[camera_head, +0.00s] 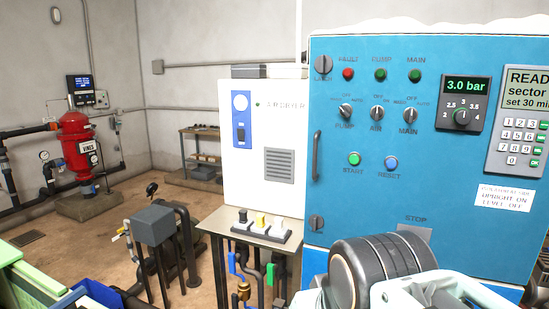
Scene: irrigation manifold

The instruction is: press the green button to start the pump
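The green button (354,158) sits on the front of the blue control cabinet (335,205), above the label START. It is round, unobstructed and left of a blue button (391,163) labelled RESET. The cabinet's display (466,86) reads 3.0 bar. Part of my arm, a dark ringed joint and a pale link, covers the cabinet's lower front. I cannot make out my gripper's fingers, so its place relative to the green button does not show.
Above the buttons are three selector knobs (377,113) and indicator lamps (381,75). A keypad panel (520,122) is at right. A white cabinet (262,190) and a small table (212,222) with coloured switches stand left. A red filter tank (79,150) stands farther back.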

